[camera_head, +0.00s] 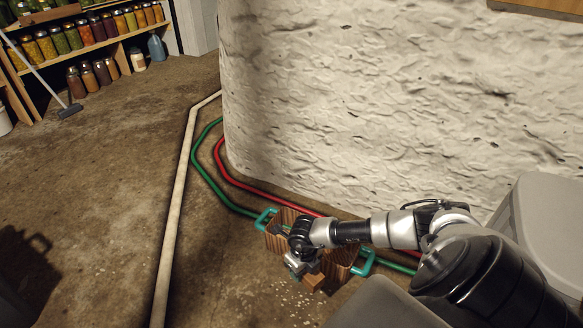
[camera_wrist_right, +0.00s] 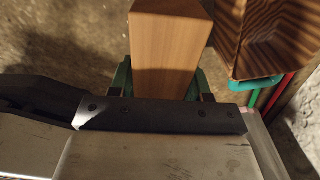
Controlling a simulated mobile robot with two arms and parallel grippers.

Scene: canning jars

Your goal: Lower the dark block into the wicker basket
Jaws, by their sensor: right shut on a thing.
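My right gripper (camera_head: 304,268) is shut on a wooden block (camera_head: 314,283), which shows plain mid-brown rather than dark. In the right wrist view the block (camera_wrist_right: 170,50) sits between the two green-padded fingers (camera_wrist_right: 165,82). The basket (camera_head: 340,262) looks like a brown striped box with teal handles. It stands by the wall, partly hidden behind my right arm and gripper. In the right wrist view the basket (camera_wrist_right: 275,35) is to the right of the block, and the block is outside its opening. My left gripper is not in view.
Red (camera_head: 250,181) and green (camera_head: 205,180) pipes run along the floor to the basket, beside the rough white wall (camera_head: 380,100). A pale pipe (camera_head: 175,220) lies farther left. Shelves of jars (camera_head: 90,30) stand at the back left.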

